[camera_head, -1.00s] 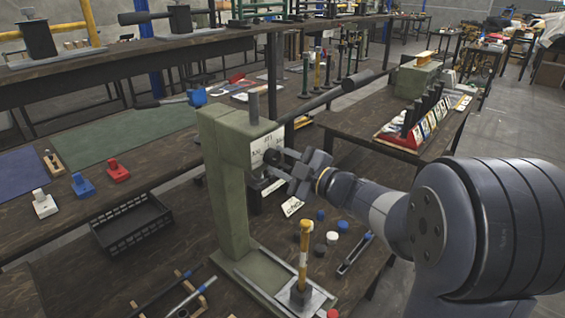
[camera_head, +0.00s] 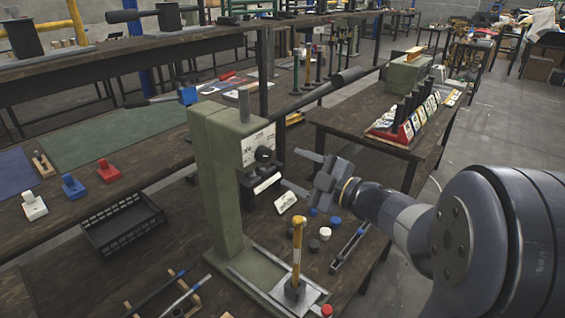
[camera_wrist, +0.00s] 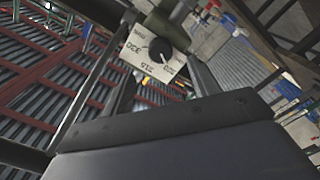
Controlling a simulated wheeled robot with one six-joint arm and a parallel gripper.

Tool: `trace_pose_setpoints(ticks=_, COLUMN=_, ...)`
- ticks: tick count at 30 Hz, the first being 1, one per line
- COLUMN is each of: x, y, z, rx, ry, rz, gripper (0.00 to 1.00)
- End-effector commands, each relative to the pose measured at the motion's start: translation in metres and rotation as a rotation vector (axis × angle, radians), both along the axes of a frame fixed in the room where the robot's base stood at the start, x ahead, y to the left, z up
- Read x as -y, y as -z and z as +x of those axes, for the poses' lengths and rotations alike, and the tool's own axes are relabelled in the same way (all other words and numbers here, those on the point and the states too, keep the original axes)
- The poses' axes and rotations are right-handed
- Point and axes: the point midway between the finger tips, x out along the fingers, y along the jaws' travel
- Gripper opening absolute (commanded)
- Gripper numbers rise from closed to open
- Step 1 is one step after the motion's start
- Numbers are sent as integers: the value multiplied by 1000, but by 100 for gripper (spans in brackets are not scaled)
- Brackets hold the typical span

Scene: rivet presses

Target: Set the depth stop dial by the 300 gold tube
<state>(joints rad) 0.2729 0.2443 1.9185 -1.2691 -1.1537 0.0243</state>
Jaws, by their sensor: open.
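The depth stop dial is a dark round knob (camera_head: 263,154) on a white numbered plate (camera_head: 250,145) on the green press (camera_head: 220,185). In the wrist view the knob (camera_wrist: 160,50) sits ahead, with 330 and 315 legible on the plate (camera_wrist: 137,53); a third number by the knob is unclear. I cannot read the knob's setting. A gold tube (camera_head: 298,243) stands upright in a block on the press base; I cannot read a size on it. My gripper (camera_head: 291,168) is open and empty, to the right of the dial and apart from it.
A long lever (camera_head: 318,92) reaches right above my gripper. Caps (camera_head: 325,233) and a small tray (camera_head: 349,246) lie right of the press. A black crate (camera_head: 122,225) stands left. A rack of number cards (camera_head: 410,128) is on the right-hand table.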

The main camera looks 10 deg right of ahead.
Motion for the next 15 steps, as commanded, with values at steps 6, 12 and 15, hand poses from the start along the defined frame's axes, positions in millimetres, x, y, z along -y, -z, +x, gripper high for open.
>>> trace_pose_setpoints(ticks=6, x=20, y=0, z=-19, rx=0, ry=2, rz=0, gripper=58)
trace_pose_setpoints(ticks=12, x=25, y=0, z=-25, rx=0, ry=-1, rz=1, gripper=58)
trace_pose_setpoints(ticks=15, x=25, y=0, z=-25, rx=0, ry=-1, rz=1, gripper=58)
